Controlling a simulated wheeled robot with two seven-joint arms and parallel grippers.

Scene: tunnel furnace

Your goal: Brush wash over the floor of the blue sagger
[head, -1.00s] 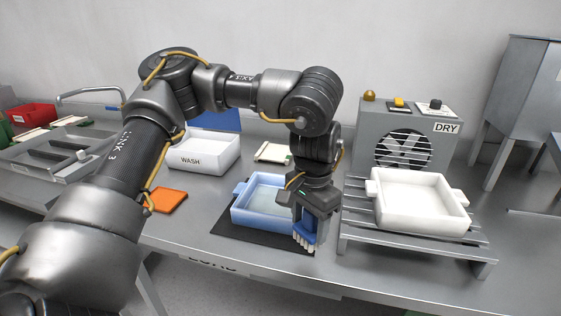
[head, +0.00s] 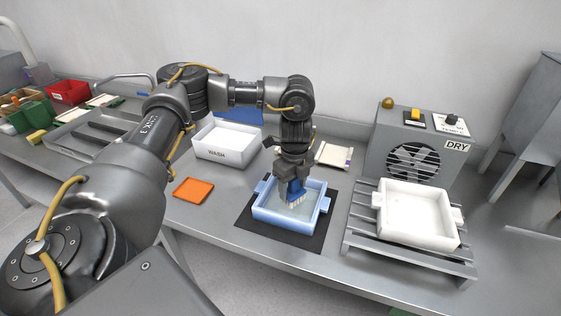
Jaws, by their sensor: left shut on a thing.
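The blue sagger (head: 270,217) sits on a black mat (head: 310,241) at the middle of the bench. My left gripper (head: 292,183) points down over it and is shut on a brush (head: 296,195) with a blue body and pale bristles. The bristles are inside the sagger's outline, at or just above its floor; I cannot tell if they touch. Part of the floor looks greyish and wet-looking. The white WASH tub (head: 222,158) stands behind and left of the sagger. My right gripper does not show.
A white sagger (head: 420,240) rests on a slatted rack (head: 357,236) at the right, before the DRY fan unit (head: 374,140). An orange pad (head: 193,190) lies left of the mat. A pale tile (head: 333,154) lies behind. A red bin (head: 68,92) is far left.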

